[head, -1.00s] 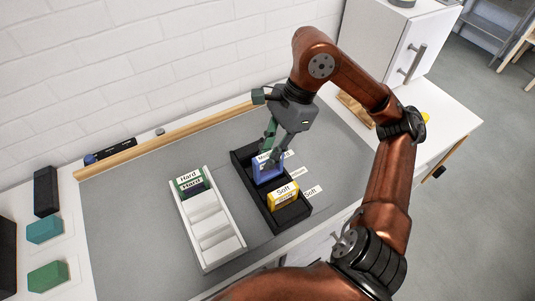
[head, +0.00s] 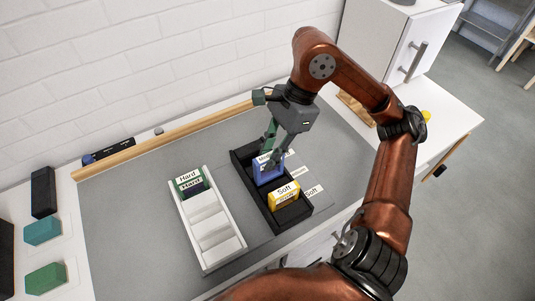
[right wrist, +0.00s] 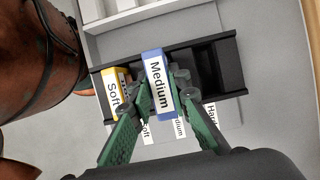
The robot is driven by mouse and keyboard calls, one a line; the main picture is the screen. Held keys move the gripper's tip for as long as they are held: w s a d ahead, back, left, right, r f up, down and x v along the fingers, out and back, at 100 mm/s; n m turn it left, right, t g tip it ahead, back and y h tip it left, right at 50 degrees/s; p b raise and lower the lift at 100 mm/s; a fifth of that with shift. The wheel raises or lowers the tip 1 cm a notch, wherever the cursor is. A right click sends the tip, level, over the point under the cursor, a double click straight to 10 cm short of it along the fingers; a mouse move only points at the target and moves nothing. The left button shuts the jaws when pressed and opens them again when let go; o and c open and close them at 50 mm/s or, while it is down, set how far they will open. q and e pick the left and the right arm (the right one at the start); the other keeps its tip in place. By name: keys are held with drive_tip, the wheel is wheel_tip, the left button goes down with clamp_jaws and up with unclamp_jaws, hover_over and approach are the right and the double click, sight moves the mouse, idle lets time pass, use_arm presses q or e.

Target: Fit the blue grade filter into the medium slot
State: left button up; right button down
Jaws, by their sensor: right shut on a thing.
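The blue grade filter (head: 268,173), labelled Medium, is upright in or just over the middle part of the black rack (head: 240,165). In the right wrist view the blue filter (right wrist: 158,88) stands between the yellow filter (right wrist: 114,92) and an empty dark slot (right wrist: 207,70). My right gripper (head: 272,151) is shut on the blue filter, with green fingers reaching down from above. The filter's lower edge is hidden, so I cannot tell how deep it sits. The yellow Soft filter (head: 284,194) stands in the rack's near part. My left gripper is out of view.
A white rack (head: 213,231) left of the black one holds a green Hard filter (head: 190,183) at its far end; its other slots are empty. A wooden rail (head: 165,140) runs along the wall behind. Green blocks (head: 45,277) lie far left. The grey mat between is clear.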

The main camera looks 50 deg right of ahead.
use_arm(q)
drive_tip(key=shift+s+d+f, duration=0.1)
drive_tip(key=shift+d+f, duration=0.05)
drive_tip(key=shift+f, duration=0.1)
use_arm(e)
drive_tip(key=shift+f, duration=0.3)
use_arm(q)
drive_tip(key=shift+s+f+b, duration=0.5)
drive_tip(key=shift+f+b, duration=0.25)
drive_tip(key=shift+b, duration=0.2)
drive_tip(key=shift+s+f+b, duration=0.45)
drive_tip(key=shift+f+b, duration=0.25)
drive_tip(key=shift+b, duration=0.2)
use_arm(e)
drive_tip(key=shift+f, duration=2.15)
drive_tip(key=c, duration=1.7)
unclamp_jaws()
drive_tip(key=shift+c, duration=0.2)
drive_tip(key=shift+r, duration=0.1)
use_arm(q)
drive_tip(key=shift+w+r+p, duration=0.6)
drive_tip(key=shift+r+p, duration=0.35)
drive_tip(key=shift+p, duration=0.1)
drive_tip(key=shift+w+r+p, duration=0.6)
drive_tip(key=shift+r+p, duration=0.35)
drive_tip(key=shift+p, duration=0.1)
use_arm(e)
drive_tip(key=shift+v, duration=3.95)
